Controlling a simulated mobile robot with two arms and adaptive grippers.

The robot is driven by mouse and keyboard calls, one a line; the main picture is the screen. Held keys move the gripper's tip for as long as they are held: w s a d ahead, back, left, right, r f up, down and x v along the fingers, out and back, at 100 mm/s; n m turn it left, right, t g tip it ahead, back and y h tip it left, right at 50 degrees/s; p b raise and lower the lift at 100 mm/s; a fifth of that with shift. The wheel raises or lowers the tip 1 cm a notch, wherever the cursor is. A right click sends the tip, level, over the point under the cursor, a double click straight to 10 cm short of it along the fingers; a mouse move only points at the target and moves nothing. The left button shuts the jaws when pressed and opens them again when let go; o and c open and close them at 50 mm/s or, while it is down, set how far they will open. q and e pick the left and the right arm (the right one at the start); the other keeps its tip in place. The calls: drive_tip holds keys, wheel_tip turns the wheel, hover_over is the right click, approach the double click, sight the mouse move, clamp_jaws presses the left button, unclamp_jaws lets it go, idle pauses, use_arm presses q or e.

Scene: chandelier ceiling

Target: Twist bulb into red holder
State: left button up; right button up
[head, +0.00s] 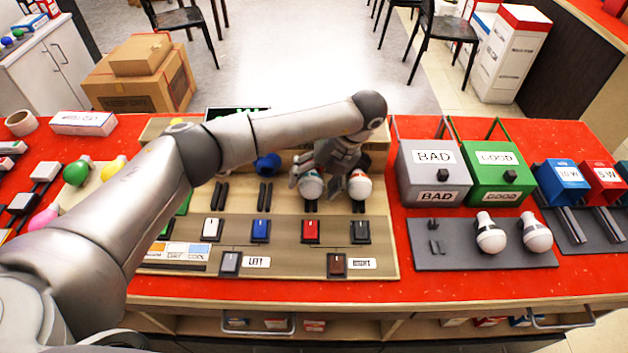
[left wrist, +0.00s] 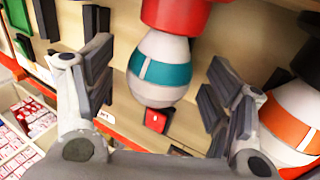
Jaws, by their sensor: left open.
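A white bulb with a teal band (left wrist: 160,70) has its neck end at the red holder (left wrist: 185,12) in the left wrist view, with no gap visible. It also shows in the head view (head: 311,188). How deep its base sits is hidden. My left gripper (head: 326,172) reaches over the test board from behind. Its fingers (left wrist: 157,78) are open, one on each side of the teal-banded bulb, with space visible between the pads and the glass. A second bulb with an orange band (head: 360,187) is just right of it, outside the right finger. My right gripper is not in view.
The board (head: 285,262) carries a red switch (head: 311,231) and other switches in front of the bulbs. A grey BAD box (head: 432,172) and green GOOD box (head: 494,175) stand to the right. Two bulbs lie on a dark tray (head: 455,258) before them. My left arm crosses over the board's left side.

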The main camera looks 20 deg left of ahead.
use_arm(q)
drive_tip(key=v, duration=1.1)
drive_tip(key=shift+d+r, duration=0.15)
drive_tip(key=shift+r, duration=0.2)
